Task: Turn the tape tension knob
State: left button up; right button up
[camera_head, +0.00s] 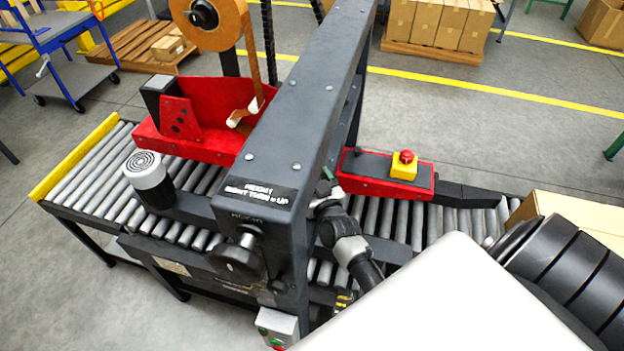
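A brown tape roll (226,24) hangs at the top of the machine, cut off by the upper edge. A black knob (203,14) sits at its hub. Another round black knob (237,261) is on the front of the grey frame, under a label that appears to read about height. I cannot read any label naming tape tension. What looks like my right gripper (326,190) is at the right side of the frame's upright, partly hidden and too small to tell open or shut. It is apart from both knobs. My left gripper is not in view.
The grey frame (300,110) stands over a roller conveyor (190,185). A red tape head (195,120), a white-capped post (146,168) and a red emergency stop (405,158) are close by. A cardboard box (580,215) is at the right.

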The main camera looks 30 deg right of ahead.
jog(key=shift+s+a+f, duration=0.15)
jog(key=shift+s+f, duration=0.05)
jog(key=shift+s, duration=0.4)
jog(key=b+v, duration=0.2)
jog(key=v, duration=0.7)
jog(key=shift+s+r+b, duration=0.15)
jog(key=shift+s+b, duration=0.15)
jog(key=shift+b, duration=0.1)
